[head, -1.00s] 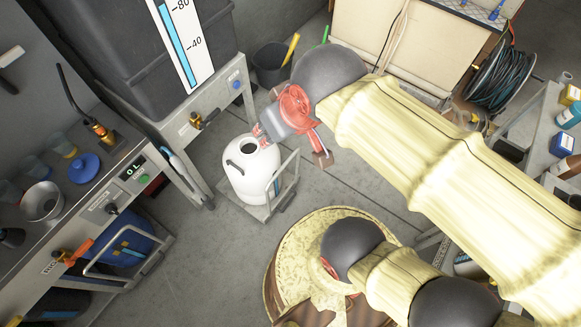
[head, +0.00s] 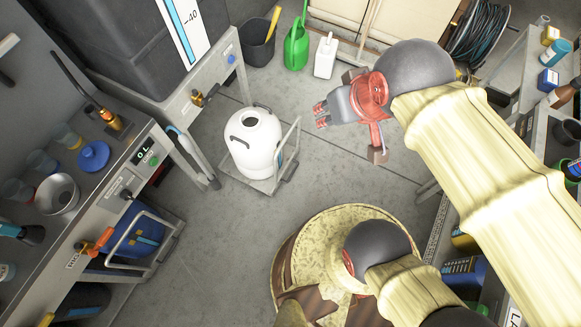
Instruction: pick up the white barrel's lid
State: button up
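The white barrel (head: 262,160) stands upright on a small wheeled trolley on the floor, with dark handles. Its round mouth (head: 250,119) at the top looks uncovered. A round blue lid with a knob (head: 93,156) lies on the left workbench; I cannot tell whether it belongs to the barrel. My gripper (head: 320,115) is in the air to the right of the barrel, apart from it, its red-tipped fingers pointing left towards it. The fingertips are spread with nothing between them.
The left workbench (head: 104,212) holds a metal pot (head: 58,194) and a brass nozzle (head: 112,119). A black bucket (head: 257,50), green watering can (head: 296,48) and white jug (head: 325,57) stand at the back. A round yellowish platform (head: 300,250) is in front. Floor around the barrel is clear.

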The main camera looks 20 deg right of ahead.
aim_at(96, 154)
jog(key=u, duration=1.6)
jog(key=z, duration=0.35)
jog(key=k+l+z, duration=0.1)
jog(key=z, duration=0.3)
jog(key=l+z, duration=0.2)
jog(key=z, duration=0.15)
jog(key=i+j, duration=0.1)
jog(key=j, duration=0.3)
jog(key=i+j, duration=0.1)
jog(key=j, duration=0.25)
jog(key=i+j+u, duration=0.1)
jog(key=j, duration=0.3)
jog(key=i+j, duration=0.15)
jog(key=j, duration=0.2)
jog(key=i+j, duration=0.1)
jog(key=j, duration=0.3)
jog(key=i+j+u, duration=0.1)
jog(key=j, duration=0.25)
jog(key=i+j, duration=0.15)
jog(key=j, duration=0.25)
jog(key=i+j, duration=0.15)
jog(key=j, duration=0.2)
jog(key=k+u, duration=0.05)
